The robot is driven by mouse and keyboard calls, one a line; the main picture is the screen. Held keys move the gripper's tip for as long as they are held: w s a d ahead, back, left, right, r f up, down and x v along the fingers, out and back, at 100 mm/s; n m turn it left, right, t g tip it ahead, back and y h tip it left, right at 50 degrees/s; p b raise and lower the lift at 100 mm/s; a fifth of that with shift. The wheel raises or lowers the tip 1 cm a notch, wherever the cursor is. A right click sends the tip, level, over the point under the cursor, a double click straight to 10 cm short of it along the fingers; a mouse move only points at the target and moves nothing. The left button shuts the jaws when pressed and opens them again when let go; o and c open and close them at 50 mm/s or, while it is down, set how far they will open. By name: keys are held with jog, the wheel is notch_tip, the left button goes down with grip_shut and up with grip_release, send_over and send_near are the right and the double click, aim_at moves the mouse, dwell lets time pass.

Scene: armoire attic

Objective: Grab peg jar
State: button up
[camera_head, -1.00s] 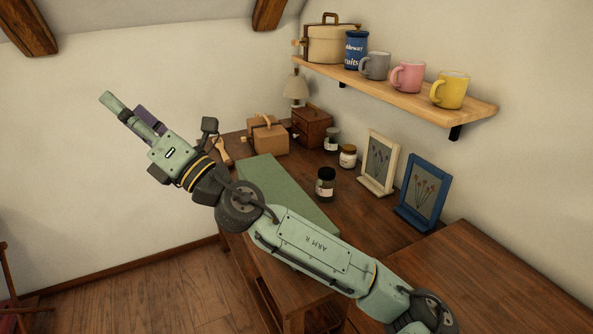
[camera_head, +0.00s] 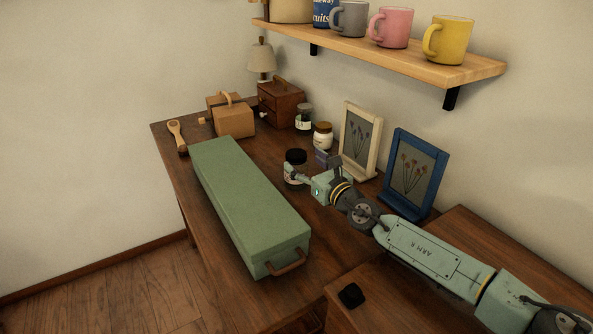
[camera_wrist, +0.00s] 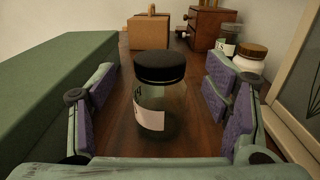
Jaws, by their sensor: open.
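A clear glass jar (camera_head: 296,157) with a black lid and a white label stands upright on the wooden desk, right of the long green box. In the wrist view the jar (camera_wrist: 155,105) is centred ahead, between the lines of my two fingers. My gripper (camera_head: 304,166) is open and low over the desk, with bare desk on each side of the jar. I cannot tell how far the jar is inside the fingertips. The label's writing is unreadable and the contents are unclear. A second jar with a dark lid (camera_head: 304,118) and a white jar with a brown lid (camera_head: 323,136) stand behind.
The green box (camera_head: 250,205) lies close on the left. A cream frame (camera_head: 361,140) and a blue frame (camera_head: 413,175) stand on the right. Wooden boxes (camera_head: 232,122), a brush (camera_head: 177,138) and a small drawer chest (camera_head: 281,104) are at the back. A mug shelf (camera_head: 380,50) hangs above.

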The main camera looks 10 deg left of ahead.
jog(key=p+x, duration=0.1)
jog(key=x, duration=0.4)
grip_shut()
dwell(0.8)
